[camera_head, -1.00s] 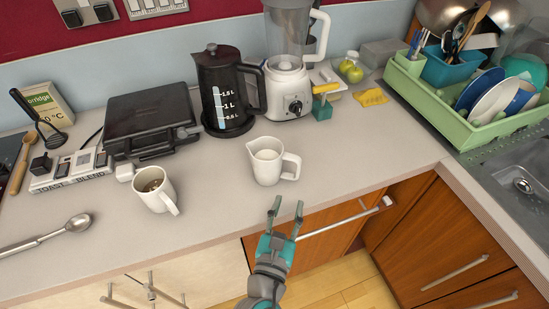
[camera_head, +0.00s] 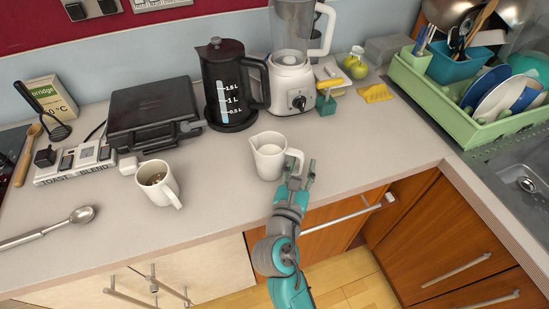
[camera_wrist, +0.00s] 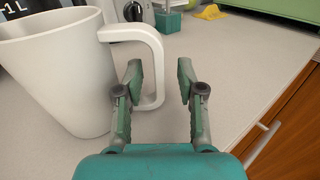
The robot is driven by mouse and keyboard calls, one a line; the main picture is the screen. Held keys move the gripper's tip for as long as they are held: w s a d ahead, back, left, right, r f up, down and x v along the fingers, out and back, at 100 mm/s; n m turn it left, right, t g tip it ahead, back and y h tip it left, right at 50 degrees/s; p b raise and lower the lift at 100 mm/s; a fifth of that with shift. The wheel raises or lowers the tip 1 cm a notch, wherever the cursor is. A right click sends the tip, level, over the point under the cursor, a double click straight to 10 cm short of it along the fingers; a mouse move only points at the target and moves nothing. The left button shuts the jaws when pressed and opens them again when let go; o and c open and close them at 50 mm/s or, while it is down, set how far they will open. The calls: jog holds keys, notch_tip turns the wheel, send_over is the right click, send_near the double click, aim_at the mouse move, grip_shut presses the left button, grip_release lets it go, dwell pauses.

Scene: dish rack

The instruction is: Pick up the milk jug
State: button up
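The white milk jug (camera_head: 268,157) stands upright on the counter near its front edge, with its handle on the right side. Milk shows inside it in the head view. My gripper (camera_head: 299,167) is at the jug's right, by the handle. In the wrist view the jug (camera_wrist: 55,75) fills the left side, and its handle reaches toward my gripper (camera_wrist: 160,75).
A white mug (camera_head: 157,182) stands left of the jug. A dark kettle (camera_head: 228,85) and a blender (camera_head: 291,75) stand behind. A green dish rack (camera_head: 430,87) is at the right. The counter (camera_head: 375,150) right of the jug is clear.

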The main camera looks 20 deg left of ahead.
jog(key=shift+w, duration=0.15)
grip_shut()
